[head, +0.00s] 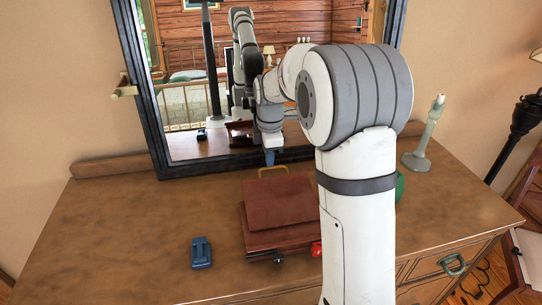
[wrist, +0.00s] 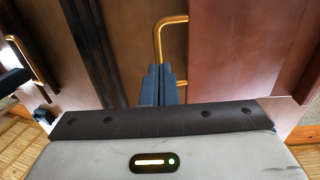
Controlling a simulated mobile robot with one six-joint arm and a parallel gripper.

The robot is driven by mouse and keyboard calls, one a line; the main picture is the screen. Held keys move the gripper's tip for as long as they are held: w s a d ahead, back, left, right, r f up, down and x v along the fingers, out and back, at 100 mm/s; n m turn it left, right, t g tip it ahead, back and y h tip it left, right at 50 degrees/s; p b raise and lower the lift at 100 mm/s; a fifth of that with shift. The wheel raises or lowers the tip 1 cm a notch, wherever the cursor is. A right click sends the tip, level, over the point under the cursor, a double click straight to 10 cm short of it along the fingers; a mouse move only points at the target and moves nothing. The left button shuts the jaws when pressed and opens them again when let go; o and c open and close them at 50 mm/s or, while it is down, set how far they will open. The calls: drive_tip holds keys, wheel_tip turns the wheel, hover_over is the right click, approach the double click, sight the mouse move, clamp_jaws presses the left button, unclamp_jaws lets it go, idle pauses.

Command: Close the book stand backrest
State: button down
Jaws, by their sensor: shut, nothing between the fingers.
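The book stand (head: 282,235) is reddish-brown wood and stands on the dresser top, partly hidden by my arm at its right. Its backrest panel (head: 278,200) appears to lean back toward the mirror; its exact angle is hard to tell. A brass loop handle (head: 285,170) is at the panel's far edge, and it also shows in the wrist view (wrist: 168,22). My gripper (head: 271,158) is shut and empty, pointing down near the handle at the far side of the stand. In the wrist view its fingertips (wrist: 158,72) overlap the handle; contact cannot be told.
A framed mirror (head: 150,95) stands close behind the gripper. A blue object (head: 201,252) lies left of the stand, a red object (head: 316,249) at its front right. A grey-green candlestick (head: 418,157) stands right. The dresser's left top (head: 120,220) is clear.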

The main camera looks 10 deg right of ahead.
drive_tip(key=shift+w+f+b, duration=0.3)
drive_tip(key=shift+f+b, duration=0.05)
drive_tip(key=shift+f, duration=0.55)
drive_tip(key=shift+w+f+p, duration=0.2)
drive_tip(key=shift+f+p, duration=0.05)
drive_tip(key=shift+p, duration=0.25)
drive_tip(key=shift+w+f+g, duration=0.15)
drive_tip(key=shift+f+g, duration=0.1)
drive_tip(key=shift+f, duration=0.5)
drive_tip(key=shift+w+f+g, duration=0.1)
drive_tip(key=shift+f+g, duration=0.15)
drive_tip(key=shift+f, duration=0.6)
